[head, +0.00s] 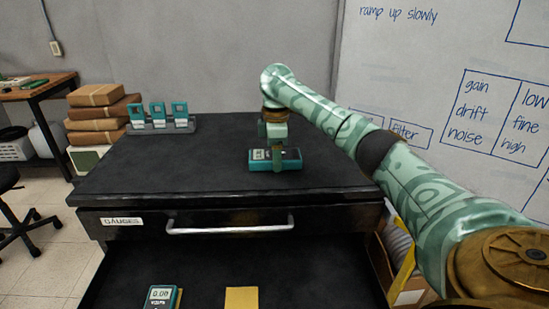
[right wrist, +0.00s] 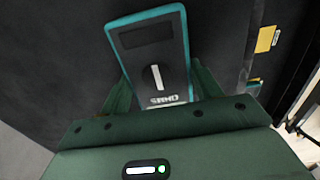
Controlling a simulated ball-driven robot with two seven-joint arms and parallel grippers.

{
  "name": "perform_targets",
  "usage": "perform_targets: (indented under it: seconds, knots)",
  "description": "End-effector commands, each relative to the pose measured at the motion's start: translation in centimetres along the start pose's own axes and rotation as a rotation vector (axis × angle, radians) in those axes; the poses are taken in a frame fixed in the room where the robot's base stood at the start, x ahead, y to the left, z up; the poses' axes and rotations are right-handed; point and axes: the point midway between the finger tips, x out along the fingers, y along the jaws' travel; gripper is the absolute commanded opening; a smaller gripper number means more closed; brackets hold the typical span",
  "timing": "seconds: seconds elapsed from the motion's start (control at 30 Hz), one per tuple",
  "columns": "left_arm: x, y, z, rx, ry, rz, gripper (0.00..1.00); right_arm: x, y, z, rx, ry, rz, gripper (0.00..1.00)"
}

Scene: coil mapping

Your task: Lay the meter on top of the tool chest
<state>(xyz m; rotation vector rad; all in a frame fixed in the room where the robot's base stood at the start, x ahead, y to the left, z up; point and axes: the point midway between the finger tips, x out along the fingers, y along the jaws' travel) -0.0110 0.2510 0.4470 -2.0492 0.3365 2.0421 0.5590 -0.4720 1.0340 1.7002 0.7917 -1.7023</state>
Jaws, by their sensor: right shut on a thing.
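A teal meter (head: 262,166) with a dark face and a small display is at the middle of the black top of the tool chest (head: 215,135). My right gripper (head: 277,150) comes down from above and is shut on it. I cannot tell whether its underside touches the top. In the right wrist view the meter (right wrist: 150,40) sits between the fingers of the right gripper (right wrist: 160,88), its dial facing the camera. A second meter (head: 161,296) lies in the open drawer (head: 205,270) labelled GAUGES above. My left gripper is not in view.
A rack (head: 160,127) with three teal devices stands at the chest top's back left. A yellow block (head: 241,299) lies in the drawer. Stacked brown packages (head: 97,95) stand left of the chest. A whiteboard (head: 440,60) is behind on the right. The top around the held meter is clear.

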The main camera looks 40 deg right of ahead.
Motion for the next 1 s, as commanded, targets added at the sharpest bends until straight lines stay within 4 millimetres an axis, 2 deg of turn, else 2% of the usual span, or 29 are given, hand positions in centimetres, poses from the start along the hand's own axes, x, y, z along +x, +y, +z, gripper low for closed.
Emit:
perform_targets:
  seconds: [0.17, 0.2, 0.27, 0.3, 0.6, 0.77, 1.0]
  knots:
    - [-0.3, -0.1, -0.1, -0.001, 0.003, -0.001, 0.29, -0.1, 0.0, 0.0, 0.001, 0.002, 0.001, 0.32]
    - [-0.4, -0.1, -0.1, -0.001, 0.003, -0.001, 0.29, 0.0, -0.1, 0.0, 0.002, 0.002, 0.0, 0.66]
    - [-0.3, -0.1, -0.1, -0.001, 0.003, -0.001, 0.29, 0.1, 0.0, 0.0, 0.001, 0.001, 0.0, 0.83]
    - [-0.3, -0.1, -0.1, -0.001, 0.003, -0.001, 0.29, 0.1, 0.0, 0.0, 0.001, 0.001, 0.0, 0.85]
    - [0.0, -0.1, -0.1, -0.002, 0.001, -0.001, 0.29, -0.1, 0.0, 0.0, 0.0, 0.0, 0.002, 0.85]
    - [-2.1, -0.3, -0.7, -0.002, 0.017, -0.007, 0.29, -3.3, -0.1, 0.0, 0.001, 0.004, 0.004, 0.85]
    - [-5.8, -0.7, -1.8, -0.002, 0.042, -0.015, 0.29, -9.2, -0.1, 0.0, 0.001, 0.005, 0.004, 0.85]
